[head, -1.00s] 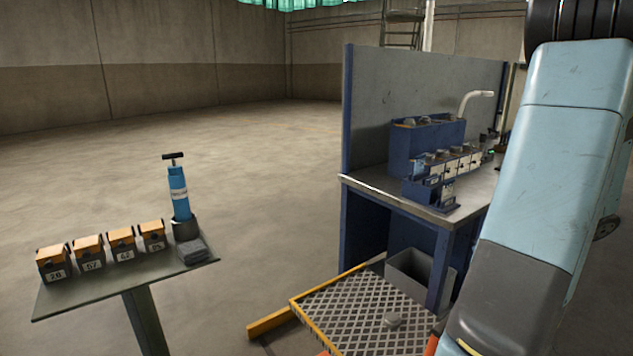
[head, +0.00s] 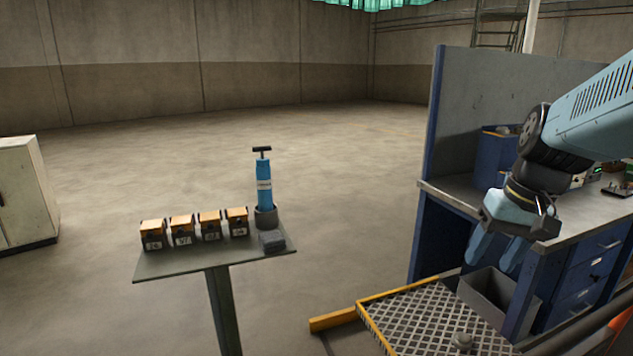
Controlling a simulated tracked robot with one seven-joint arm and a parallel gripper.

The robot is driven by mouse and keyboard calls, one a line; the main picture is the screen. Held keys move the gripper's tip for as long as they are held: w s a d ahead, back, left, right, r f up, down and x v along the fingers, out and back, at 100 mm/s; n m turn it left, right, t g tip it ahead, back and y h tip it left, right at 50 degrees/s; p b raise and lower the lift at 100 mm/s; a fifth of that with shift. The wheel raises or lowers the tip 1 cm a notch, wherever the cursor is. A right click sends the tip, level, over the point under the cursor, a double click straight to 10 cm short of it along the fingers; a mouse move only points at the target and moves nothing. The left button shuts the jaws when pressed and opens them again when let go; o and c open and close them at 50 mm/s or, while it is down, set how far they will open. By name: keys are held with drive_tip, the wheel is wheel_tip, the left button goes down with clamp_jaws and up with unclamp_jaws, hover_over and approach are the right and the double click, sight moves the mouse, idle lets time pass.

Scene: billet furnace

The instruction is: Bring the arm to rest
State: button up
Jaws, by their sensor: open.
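My gripper (head: 493,262) hangs at the right of the head view, at the end of my light blue arm. Its two blue fingers point down and are apart, with nothing seen between them. It appears in front of the left end of the blue workbench (head: 455,203). The grey open bin (head: 484,297) shows below it in the picture. I cannot tell how far the gripper is from the bench edge.
A stand (head: 165,265) at the left carries several orange-topped numbered boxes (head: 182,229) and a blue pump-like cylinder (head: 264,185) in a dark cup. A yellow-edged grating platform (head: 415,318) lies in front. A pale cabinet (head: 25,190) stands far left. Open floor lies behind.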

drive_tip(key=s+a+r+n+t+h, duration=0.1)
drive_tip(key=s+a+r+t, duration=0.1)
drive_tip(key=a, duration=0.4)
drive_tip(key=shift+s+a+r+n+t+h, duration=0.15)
drive_tip(key=shift+s+r+n+t+h, duration=0.25)
drive_tip(key=shift+r+t, duration=0.55)
idle(1.3)
